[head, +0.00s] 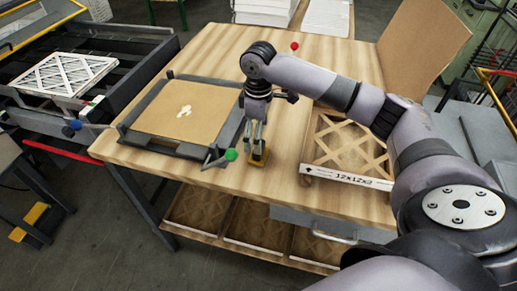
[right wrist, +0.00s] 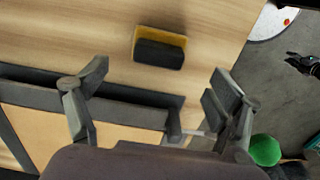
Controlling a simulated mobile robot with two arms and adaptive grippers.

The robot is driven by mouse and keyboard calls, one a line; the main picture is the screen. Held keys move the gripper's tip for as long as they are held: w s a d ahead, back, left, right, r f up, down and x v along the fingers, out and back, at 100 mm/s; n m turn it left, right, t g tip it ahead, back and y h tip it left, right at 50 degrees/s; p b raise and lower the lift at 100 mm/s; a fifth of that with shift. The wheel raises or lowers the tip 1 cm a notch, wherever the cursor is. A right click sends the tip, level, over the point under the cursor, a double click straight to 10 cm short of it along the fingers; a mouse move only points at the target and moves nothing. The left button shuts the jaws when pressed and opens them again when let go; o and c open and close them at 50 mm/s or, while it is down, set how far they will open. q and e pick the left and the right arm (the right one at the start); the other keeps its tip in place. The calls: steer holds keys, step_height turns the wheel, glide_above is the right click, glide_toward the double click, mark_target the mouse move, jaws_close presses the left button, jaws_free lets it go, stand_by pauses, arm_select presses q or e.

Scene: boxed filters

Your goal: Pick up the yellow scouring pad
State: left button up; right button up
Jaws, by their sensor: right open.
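The scouring pad (head: 259,157), yellow with a dark top, lies on the wooden table near its front edge, right of the framed board. In the right wrist view the pad (right wrist: 158,48) lies flat on the wood, with its yellow part showing around the dark block. My right gripper (head: 258,140) points down above the pad in the head view. In the right wrist view its fingers (right wrist: 160,76) are spread wide and empty, and the pad shows beyond the fingertips, between them sideways. I cannot tell the exact height gap. My left gripper is not in view.
A dark frame with a brown board (head: 185,110) sits close left of the pad; its green knob (head: 231,155) is nearby. A boxed filter (head: 350,145) marked 12x12x2 lies to the right. Bare wood (head: 285,195) surrounds the pad. A drawer (head: 325,222) sits under the front edge.

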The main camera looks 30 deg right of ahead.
steer(key=shift+f, duration=0.75)
steer(key=shift+s+f+p, duration=0.1)
steer(key=shift+f+p, duration=0.1)
steer(key=shift+p, duration=0.1)
step_height(320, 180, down, 4)
steer(key=shift+d+f+p, duration=0.1)
steer(key=shift+f+p, duration=0.1)
steer(key=shift+p, duration=0.75)
steer(key=shift+f, duration=0.3)
steer(key=shift+c, duration=0.5)
steer(key=c, duration=1.2)
steer(key=shift+o, duration=0.2)
steer(key=shift+r, duration=0.1)
